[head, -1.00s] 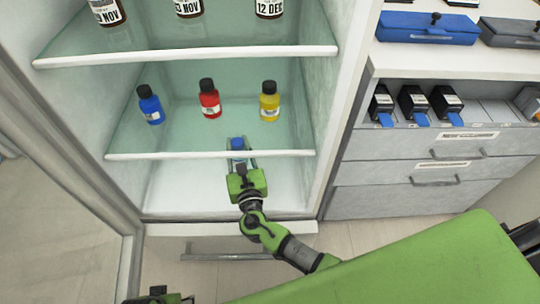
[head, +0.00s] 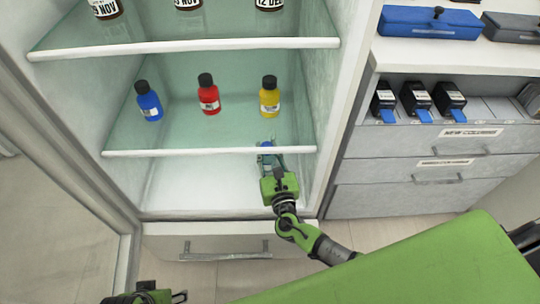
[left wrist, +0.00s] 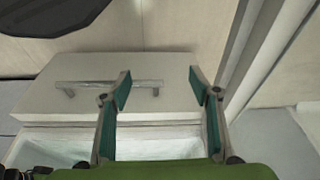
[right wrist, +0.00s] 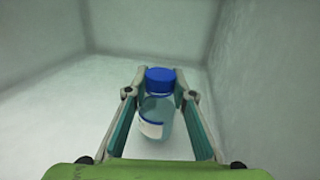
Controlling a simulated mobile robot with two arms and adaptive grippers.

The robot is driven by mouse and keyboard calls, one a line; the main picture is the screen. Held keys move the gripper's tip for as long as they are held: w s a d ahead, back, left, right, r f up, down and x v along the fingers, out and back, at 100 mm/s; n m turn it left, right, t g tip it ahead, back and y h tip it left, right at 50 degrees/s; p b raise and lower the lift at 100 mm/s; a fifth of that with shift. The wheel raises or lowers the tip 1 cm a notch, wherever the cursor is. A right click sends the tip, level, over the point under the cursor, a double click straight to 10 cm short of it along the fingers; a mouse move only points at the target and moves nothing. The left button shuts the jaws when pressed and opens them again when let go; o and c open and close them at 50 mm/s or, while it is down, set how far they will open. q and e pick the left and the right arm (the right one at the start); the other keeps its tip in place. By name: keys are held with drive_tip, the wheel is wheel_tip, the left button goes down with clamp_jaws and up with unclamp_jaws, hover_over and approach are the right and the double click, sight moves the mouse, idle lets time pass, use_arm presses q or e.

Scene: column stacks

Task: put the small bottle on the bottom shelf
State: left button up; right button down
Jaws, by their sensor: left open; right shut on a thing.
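The small bottle is clear with a blue cap and a white label. It shows in the right wrist view (right wrist: 155,122), upright between the fingers of my right gripper (right wrist: 160,97), which is shut on it. In the head view the right gripper (head: 270,158) is inside the cabinet's lowest space, over the right part of the white bottom shelf (head: 195,187) and partly behind the front edge of the shelf above. I cannot tell whether the bottle touches the bottom shelf. My left gripper (left wrist: 158,88) is open and empty, outside the cabinet by a drawer front.
The middle shelf (head: 210,153) holds a blue bottle (head: 148,101), a red bottle (head: 209,95) and a yellow bottle (head: 269,97). Larger labelled bottles stand on the top shelf (head: 190,49). The bottom shelf is clear at left and middle. A drawer unit (head: 425,160) stands at right.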

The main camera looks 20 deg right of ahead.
use_arm(q)
drive_tip(key=shift+w+b+v, duration=0.1)
drive_tip(key=shift+b+v, duration=0.1)
drive_tip(key=shift+v, duration=0.8)
drive_tip(key=shift+w+b+v, duration=0.15)
drive_tip(key=shift+v, duration=0.8)
use_arm(e)
drive_tip(key=shift+d+f, duration=0.25)
drive_tip(key=shift+f, duration=0.35)
drive_tip(key=shift+d+f, duration=0.2)
drive_tip(key=shift+f, duration=0.35)
use_arm(q)
drive_tip(key=shift+r, duration=0.15)
use_arm(e)
drive_tip(key=shift+f, duration=0.1)
use_arm(q)
drive_tip(key=shift+r, duration=0.15)
use_arm(e)
drive_tip(key=c, duration=1.7)
unclamp_jaws()
drive_tip(key=s, duration=0.8)
drive_tip(key=s+a+p, duration=0.1)
drive_tip(key=s, duration=0.3)
drive_tip(key=shift+s, duration=0.1)
use_arm(q)
drive_tip(key=x, duration=0.4)
drive_tip(key=shift+s+f, duration=0.25)
